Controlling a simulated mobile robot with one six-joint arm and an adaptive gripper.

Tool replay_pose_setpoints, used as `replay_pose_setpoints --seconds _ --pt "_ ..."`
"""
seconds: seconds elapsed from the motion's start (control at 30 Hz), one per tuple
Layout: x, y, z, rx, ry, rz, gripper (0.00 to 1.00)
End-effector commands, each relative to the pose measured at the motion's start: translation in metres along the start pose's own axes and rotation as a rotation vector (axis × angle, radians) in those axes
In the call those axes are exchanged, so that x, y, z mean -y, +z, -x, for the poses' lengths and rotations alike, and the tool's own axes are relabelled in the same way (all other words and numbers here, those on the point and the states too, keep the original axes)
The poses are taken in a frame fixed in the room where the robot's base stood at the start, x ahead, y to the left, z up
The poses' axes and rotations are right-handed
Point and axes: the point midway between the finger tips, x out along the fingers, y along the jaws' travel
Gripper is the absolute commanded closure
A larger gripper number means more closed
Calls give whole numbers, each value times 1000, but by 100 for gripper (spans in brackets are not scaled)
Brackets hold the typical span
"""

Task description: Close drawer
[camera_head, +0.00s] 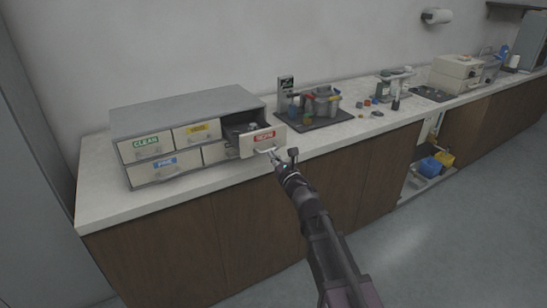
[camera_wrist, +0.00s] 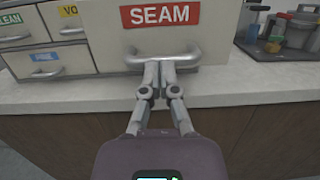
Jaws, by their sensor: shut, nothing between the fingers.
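The drawer with the red SEAM label (camera_head: 251,143) is pulled out from the right end of the grey drawer cabinet (camera_head: 185,112). Dark contents show inside the open drawer, but I cannot tell what they are. In the wrist view the SEAM drawer front (camera_wrist: 205,52) fills the upper middle, with a metal bar handle (camera_wrist: 188,56) below its label. My gripper (camera_head: 277,156) is in front of this drawer, at its handle. In the wrist view my gripper (camera_wrist: 159,66) has its fingertips together at the handle's middle; I cannot tell whether they touch it.
Other drawers in the cabinet, labelled CLEAN (camera_head: 146,148) and in yellow (camera_head: 196,132) and blue (camera_head: 165,168), look shut. A dark tray with a grey container (camera_head: 324,101) stands to the right on the white counter (camera_head: 112,203). Open floor lies in front.

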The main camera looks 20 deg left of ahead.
Motion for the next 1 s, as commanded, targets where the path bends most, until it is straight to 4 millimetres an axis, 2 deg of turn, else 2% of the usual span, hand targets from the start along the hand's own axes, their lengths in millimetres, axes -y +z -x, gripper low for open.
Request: replay_pose_setpoints --seconds 0.27,0.47,0.8,1.0 --pt "0 -4 -23 0 2 -1 100" --pt "-1 -11 -60 -1 3 -1 100" --pt "-4 -24 -134 -1 3 -2 100" --pt "-5 -29 -161 -1 3 -1 100"
